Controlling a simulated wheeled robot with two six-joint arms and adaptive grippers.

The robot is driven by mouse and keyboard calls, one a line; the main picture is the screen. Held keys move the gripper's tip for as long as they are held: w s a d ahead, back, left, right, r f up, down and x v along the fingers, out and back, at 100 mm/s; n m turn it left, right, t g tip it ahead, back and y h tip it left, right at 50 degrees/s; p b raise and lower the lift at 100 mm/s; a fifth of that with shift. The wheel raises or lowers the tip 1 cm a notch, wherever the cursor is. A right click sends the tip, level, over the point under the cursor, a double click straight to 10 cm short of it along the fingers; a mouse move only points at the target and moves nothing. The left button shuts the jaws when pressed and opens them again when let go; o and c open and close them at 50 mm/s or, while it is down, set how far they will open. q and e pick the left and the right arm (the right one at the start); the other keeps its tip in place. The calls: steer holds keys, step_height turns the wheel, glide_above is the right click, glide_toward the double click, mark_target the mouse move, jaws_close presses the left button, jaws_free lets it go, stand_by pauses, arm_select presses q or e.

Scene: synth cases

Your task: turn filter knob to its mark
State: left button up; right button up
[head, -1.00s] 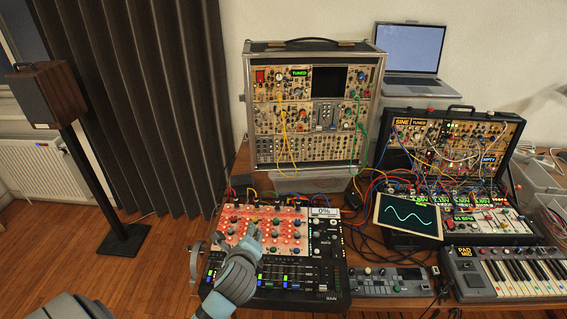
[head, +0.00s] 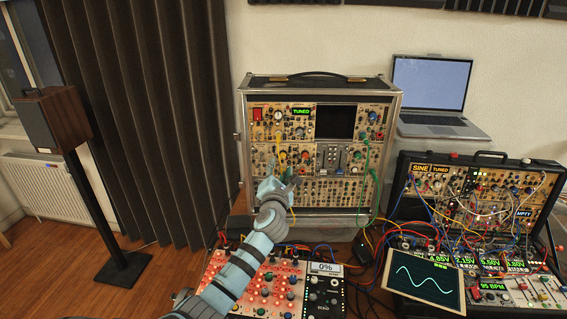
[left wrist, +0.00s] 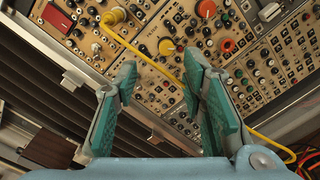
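The upright synth case (head: 318,88) stands at the back of the table, its panel full of knobs and jacks. My left gripper (head: 279,184) is in front of the lower left of this panel. In the left wrist view my left gripper (left wrist: 160,68) is open, its green-padded fingers apart with nothing between them. My right gripper is not in view.
A yellow cable (left wrist: 140,54) crosses the panel close to the fingers, and green cables (head: 364,172) hang at its right. A second patched case (head: 480,185), a screen with a wave (head: 424,277) and a laptop (head: 430,90) are right.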

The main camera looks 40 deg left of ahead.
mark_target(285, 158)
arm_select(q)
steer(key=x, duration=0.2)
steer(key=b+x, duration=0.1)
steer(key=x, duration=0.1)
steer(key=f+b+x, duration=0.1)
steer(key=x, duration=0.2)
steer(key=shift+w+d, duration=0.25)
steer(key=shift+d, duration=0.1)
steer(key=shift+w+a+f, duration=0.1)
steer(key=shift+w+f, duration=0.05)
steer(key=shift+w, duration=0.4)
steer(key=shift+s+r, duration=0.2)
steer(key=shift+s, duration=0.1)
steer(key=shift+s+r, duration=0.3)
steer(key=shift+s, duration=0.25)
steer(key=c, duration=0.5)
steer(key=shift+w, duration=0.1)
steer(key=c, duration=0.3)
jaws_close()
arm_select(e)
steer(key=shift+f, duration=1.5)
